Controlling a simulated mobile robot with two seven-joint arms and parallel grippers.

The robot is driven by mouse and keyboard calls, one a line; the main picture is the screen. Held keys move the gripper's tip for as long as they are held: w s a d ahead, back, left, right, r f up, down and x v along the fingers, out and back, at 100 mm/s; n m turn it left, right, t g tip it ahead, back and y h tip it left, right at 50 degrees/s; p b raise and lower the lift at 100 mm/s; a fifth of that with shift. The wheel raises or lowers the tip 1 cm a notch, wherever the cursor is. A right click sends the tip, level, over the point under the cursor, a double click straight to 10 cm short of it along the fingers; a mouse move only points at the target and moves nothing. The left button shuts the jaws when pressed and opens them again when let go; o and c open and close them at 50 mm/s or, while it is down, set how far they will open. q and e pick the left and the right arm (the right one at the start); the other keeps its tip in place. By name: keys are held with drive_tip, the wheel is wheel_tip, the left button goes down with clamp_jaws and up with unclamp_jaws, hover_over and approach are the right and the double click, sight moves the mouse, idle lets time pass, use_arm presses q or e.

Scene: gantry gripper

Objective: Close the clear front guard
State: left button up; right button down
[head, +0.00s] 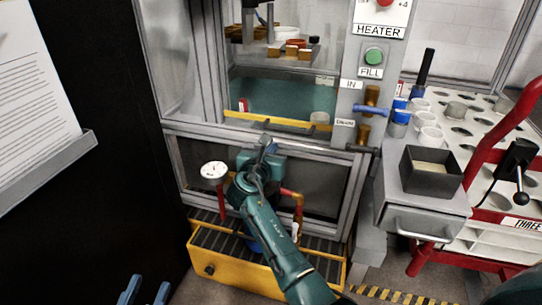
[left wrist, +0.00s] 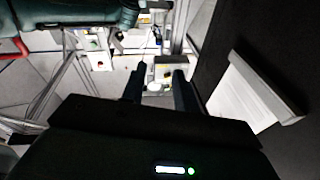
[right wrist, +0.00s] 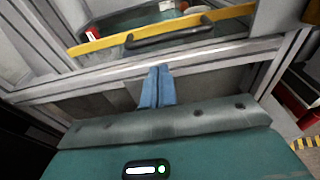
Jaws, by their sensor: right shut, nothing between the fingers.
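The clear front guard (head: 285,80) is a see-through pane on the machine's front, above a yellow strip (head: 275,121). In the right wrist view the yellow strip (right wrist: 100,43) carries a dark bar handle (right wrist: 165,36). I cannot tell how wide any gap under the strip is. My right gripper (head: 266,141) is shut and empty, just below the handle, in front of the frame's cross rail. Its fingertips (right wrist: 160,70) show together, apart from the handle in the picture. My left gripper (head: 146,290) is open and empty, low at the left, far from the guard.
A dark box (head: 430,170) and red-framed cart stand right; a dark wall bounds the left.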

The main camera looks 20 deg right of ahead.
sight(278, 141)
drive_tip(key=b+x, duration=0.6)
drive_tip(key=shift+w+d+f, duration=0.25)
drive_tip(key=shift+w+f, duration=0.05)
drive_tip(key=shift+f, duration=0.05)
use_arm(q)
drive_tip(key=shift+w+d+r+m+t+h+b, duration=0.1)
drive_tip(key=shift+w+r+m+t+h+b, duration=0.35)
drive_tip(key=shift+r+h, duration=0.6)
drive_tip(key=shift+w+d+r+m+t+h, duration=0.1)
drive_tip(key=shift+w+r+m+t+h, duration=0.1)
drive_tip(key=shift+r+m+t+h, duration=0.65)
use_arm(e)
drive_tip(key=shift+w+d+r, duration=0.15)
drive_tip(key=shift+w+d, duration=0.1)
drive_tip(key=shift+w, duration=0.1)
use_arm(q)
drive_tip(key=shift+a+r+g, duration=0.1)
drive_tip(key=shift+r+g, duration=0.1)
drive_tip(key=shift+g, duration=0.2)
